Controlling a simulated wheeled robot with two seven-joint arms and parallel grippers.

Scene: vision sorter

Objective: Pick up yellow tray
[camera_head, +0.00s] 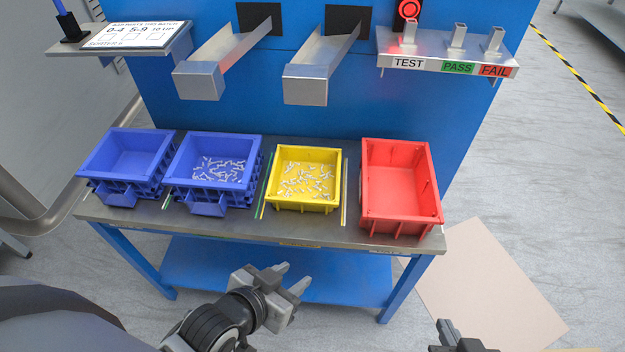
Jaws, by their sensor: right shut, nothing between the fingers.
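The yellow tray (304,205) sits on the metal bench top, between a blue bin and the red bin, and holds many small pale parts. My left gripper (296,273) is open and empty, in front of the bench and lower in the picture than the yellow tray, apart from it. My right gripper (455,333) is at the bottom edge, right of the bench, shut and empty, and partly cut off by the frame.
An empty blue bin (127,158) and a blue bin with parts (210,145) stand left; an empty red bin (395,228) stands right. Two metal chutes (227,50) (322,55) and a TEST/PASS/FAIL shelf (440,66) are above. Thin strips flank the yellow tray.

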